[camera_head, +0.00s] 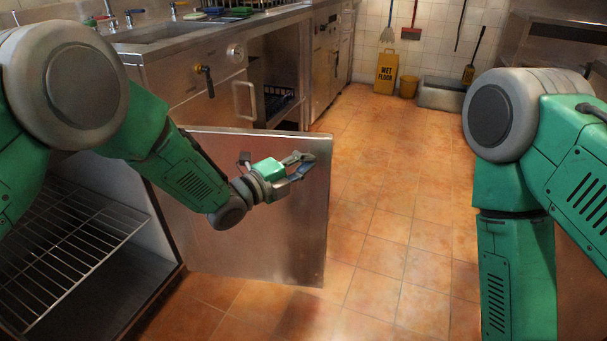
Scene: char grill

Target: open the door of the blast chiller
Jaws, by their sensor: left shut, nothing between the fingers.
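The blast chiller (130,240) is at the lower left, with a wire rack (65,235) visible inside its open front. Its flat steel door (285,245) stands swung wide open, reaching out over the tiled floor. My left gripper (308,165) is in front of the door's inner face, near its upper free edge. The fingers are shut with nothing between them. I cannot tell whether they touch the door. My right arm (515,190) comes down at the right, and its gripper is out of the frame.
A steel counter with a sink (165,32) runs along the left, with a black-handled lever (206,80) on its front. A yellow wet floor sign (386,72), a small bucket (408,86) and a grey bin (440,95) stand at the back wall. The tiled floor (400,220) between is clear.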

